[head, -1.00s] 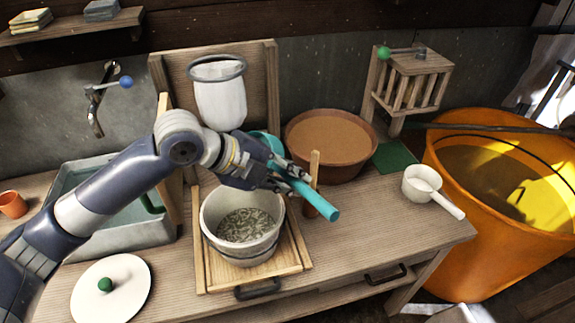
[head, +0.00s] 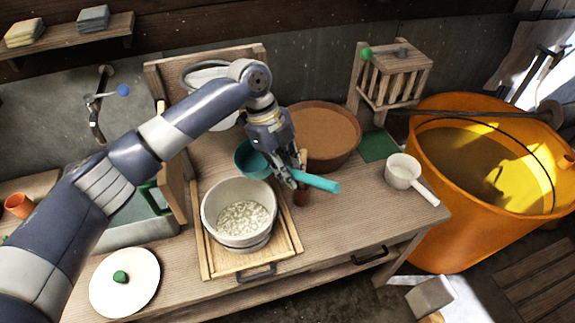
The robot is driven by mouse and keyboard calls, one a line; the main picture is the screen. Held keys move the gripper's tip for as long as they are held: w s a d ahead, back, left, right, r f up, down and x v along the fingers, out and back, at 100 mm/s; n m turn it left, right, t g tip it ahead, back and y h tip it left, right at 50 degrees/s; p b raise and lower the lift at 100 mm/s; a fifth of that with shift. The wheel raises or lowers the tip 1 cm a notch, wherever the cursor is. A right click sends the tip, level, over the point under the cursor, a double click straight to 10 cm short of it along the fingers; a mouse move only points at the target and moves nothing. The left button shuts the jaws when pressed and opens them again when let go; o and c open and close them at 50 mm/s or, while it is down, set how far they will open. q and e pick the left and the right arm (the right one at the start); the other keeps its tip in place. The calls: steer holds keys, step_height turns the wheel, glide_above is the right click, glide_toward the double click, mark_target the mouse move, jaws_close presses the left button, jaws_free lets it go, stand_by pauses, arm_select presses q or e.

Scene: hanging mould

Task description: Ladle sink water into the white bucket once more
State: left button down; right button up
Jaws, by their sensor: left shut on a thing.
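The white bucket (head: 210,222) stands upright on a wooden tray, with pale, grainy contents in it. My left gripper (head: 288,178) is shut on the handle of a teal ladle (head: 320,183), behind and right of the bucket. The ladle's teal bowl (head: 247,160) shows just beyond the bucket's back rim, partly hidden by the gripper; I cannot tell whether it holds water. The grey sink (head: 140,236) is at the left, mostly hidden by my left arm. My right gripper is not in view.
A brown bowl (head: 350,155) stands behind the gripper. A white dipper (head: 403,170) lies at the right of the counter, beside a large orange tub (head: 440,240). A white lid (head: 125,300) lies front left. The counter's front right is clear.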

arm_select(q)
steer(key=shift+w+d+f+g+y, duration=0.15)
steer(key=shift+w+d+g+y, duration=0.05)
steer(key=shift+g+y, duration=0.35)
steer(key=shift+w+d+f+n+g+y+b, duration=0.15)
steer(key=shift+f+n+g+y+b, duration=0.15)
steer(key=shift+f+g+b, duration=0.25)
step_height(320, 180, up, 4)
steer(key=p, duration=0.3)
steer(key=shift+r+p, duration=0.55)
steer(key=shift+r, duration=0.25)
